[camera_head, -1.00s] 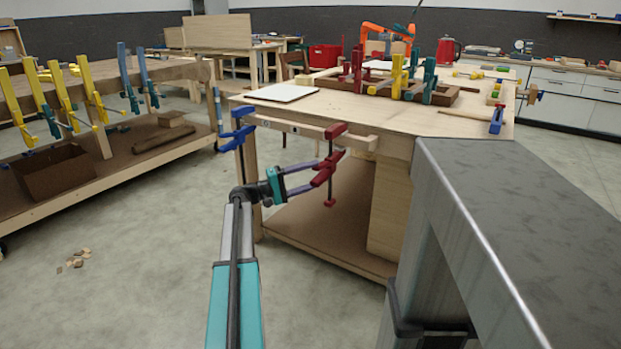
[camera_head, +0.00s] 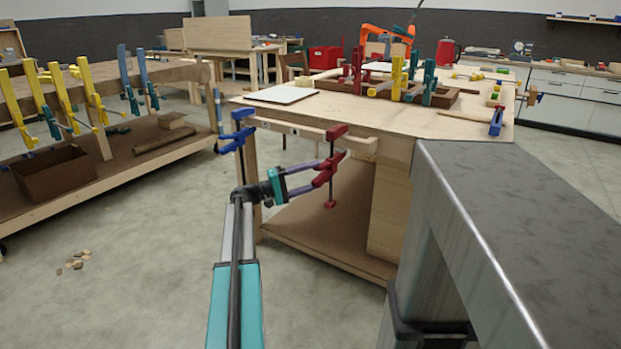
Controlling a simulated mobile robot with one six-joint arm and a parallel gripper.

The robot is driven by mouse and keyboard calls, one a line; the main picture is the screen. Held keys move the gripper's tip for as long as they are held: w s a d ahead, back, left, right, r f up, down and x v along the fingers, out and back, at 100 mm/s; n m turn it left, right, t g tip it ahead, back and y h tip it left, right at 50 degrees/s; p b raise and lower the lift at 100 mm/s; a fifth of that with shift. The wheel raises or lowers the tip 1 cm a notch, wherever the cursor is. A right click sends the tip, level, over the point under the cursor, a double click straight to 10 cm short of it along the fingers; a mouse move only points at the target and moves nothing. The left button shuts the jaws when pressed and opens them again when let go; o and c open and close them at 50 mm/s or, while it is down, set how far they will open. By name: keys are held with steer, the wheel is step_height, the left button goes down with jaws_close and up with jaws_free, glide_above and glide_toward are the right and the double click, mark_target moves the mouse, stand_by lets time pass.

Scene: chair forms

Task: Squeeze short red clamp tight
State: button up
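A blue clamp (camera_head: 237,135) is on the same rail further left.
A grey metal beam (camera_head: 530,200) fills the right foreground. A bench with yellow and blue clamps (camera_head: 85,90) stands on the left. More clamps (camera_head: 398,78) stand on the workbench top. Wood scraps (camera_head: 76,261) lie on the floor. The floor at lower left is mostly clear.

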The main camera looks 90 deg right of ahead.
steer(key=shift+s+d, duration=0.4)
steer(key=shift+s, duration=0.15)
steer(key=shift+s+d, duration=0.1)
steer(key=shift+s, duration=0.05)
jaws_close()
stand_by(0.3)
steer(key=shift+w+f, duration=0.1)
steer(key=shift+w, duration=0.1)
stand_by(0.3)
steer(key=shift+w+a+f+b, duration=0.1)
steer(key=shift+w+a+b, duration=0.35)
steer(key=shift+w+a, duration=0.35)
